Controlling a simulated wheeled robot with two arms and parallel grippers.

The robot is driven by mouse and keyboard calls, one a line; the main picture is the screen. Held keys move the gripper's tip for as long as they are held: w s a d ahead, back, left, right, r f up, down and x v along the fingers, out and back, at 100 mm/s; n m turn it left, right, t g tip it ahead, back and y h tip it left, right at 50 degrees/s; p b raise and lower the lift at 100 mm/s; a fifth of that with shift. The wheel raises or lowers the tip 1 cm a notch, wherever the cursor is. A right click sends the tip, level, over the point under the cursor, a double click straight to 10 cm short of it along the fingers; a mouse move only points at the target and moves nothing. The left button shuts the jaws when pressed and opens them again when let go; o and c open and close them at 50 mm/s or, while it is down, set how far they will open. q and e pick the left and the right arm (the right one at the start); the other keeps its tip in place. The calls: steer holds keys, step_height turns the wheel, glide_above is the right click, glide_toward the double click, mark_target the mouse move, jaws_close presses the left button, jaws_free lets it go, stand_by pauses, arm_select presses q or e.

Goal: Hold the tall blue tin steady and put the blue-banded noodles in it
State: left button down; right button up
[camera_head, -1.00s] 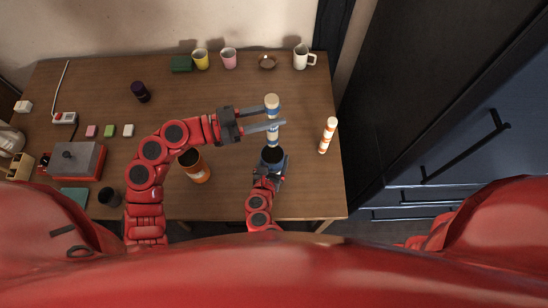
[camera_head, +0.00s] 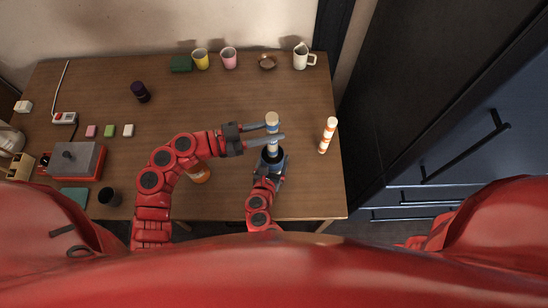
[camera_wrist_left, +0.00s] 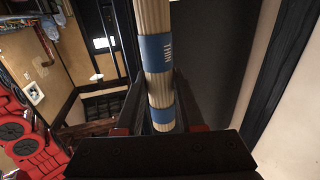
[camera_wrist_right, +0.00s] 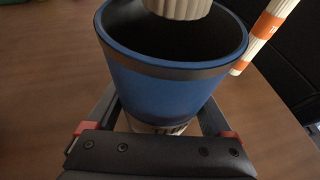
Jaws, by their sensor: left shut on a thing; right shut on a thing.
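The blue-banded noodles (camera_head: 272,119), a pale upright bundle with blue bands, are gripped by my left gripper (camera_head: 279,131). The left wrist view shows the bundle (camera_wrist_left: 157,50) between the fingers, with lettering on one band. The tall blue tin (camera_wrist_right: 160,85) has a dark rim and an open top. My right gripper (camera_wrist_right: 160,122) is shut around its sides. In the head view the tin (camera_head: 281,156) is below the noodles and partly hidden. The noodles' lower end (camera_wrist_right: 180,8) shows over the tin's mouth; I cannot tell whether it is inside the rim.
An orange-banded bundle (camera_head: 328,136) stands to the right of the tin. An orange jar (camera_head: 200,175) is partly hidden under my left arm. A dark jar (camera_head: 140,92) stands farther left. The table's middle is clear.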

arm_select(q)
steer(key=shift+f, duration=2.15)
steer(key=shift+c, duration=2.2)
jaws_free()
arm_select(e)
steer(key=o, duration=1.2)
steer(key=shift+c, duration=0.2)
arm_select(q)
steer(key=v, duration=1.2)
